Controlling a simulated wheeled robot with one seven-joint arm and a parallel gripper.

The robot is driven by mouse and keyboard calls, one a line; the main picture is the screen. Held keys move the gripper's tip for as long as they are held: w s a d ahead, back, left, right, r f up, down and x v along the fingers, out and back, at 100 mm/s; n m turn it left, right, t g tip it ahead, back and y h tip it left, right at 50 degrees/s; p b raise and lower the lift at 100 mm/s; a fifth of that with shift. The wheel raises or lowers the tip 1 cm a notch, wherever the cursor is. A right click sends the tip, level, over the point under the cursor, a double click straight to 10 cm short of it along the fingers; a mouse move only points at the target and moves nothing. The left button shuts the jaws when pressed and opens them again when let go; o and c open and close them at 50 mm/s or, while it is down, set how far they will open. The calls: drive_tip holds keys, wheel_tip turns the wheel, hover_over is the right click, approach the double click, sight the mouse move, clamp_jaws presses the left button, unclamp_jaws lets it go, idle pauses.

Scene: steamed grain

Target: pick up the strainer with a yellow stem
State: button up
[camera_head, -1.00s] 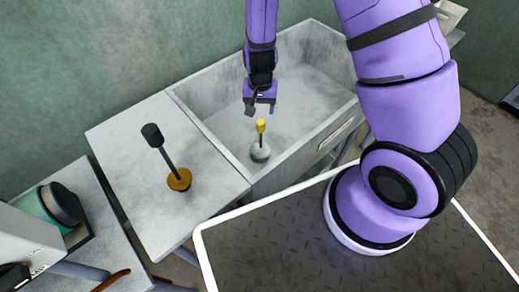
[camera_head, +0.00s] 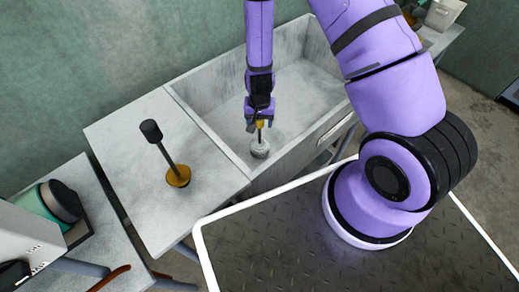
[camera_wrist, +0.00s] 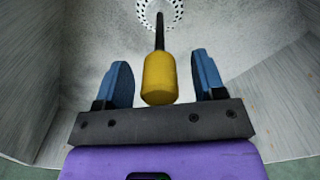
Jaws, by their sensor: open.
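The strainer with a yellow stem (camera_head: 260,149) stands in the grey sink at its near left part. In the wrist view its yellow handle end (camera_wrist: 160,78) points toward me, with a thin dark rod behind it and the perforated head (camera_wrist: 158,12) at the top edge. My gripper (camera_head: 259,124) is at the handle's top. In the wrist view its blue fingers (camera_wrist: 163,78) are open, one on each side of the yellow end, with gaps on both sides. In the head view my gripper partly hides the yellow end.
The sink's walls (camera_head: 205,125) stand close around. A second strainer (camera_head: 178,176) with a black handle and a brass-coloured head stands on the grey counter (camera_head: 125,150) to the left. A side table with a green-and-black round item (camera_head: 62,203) is at the far left.

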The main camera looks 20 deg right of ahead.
drive_tip(key=shift+f, duration=0.35)
clamp_jaws()
drive_tip(key=shift+r, duration=0.15)
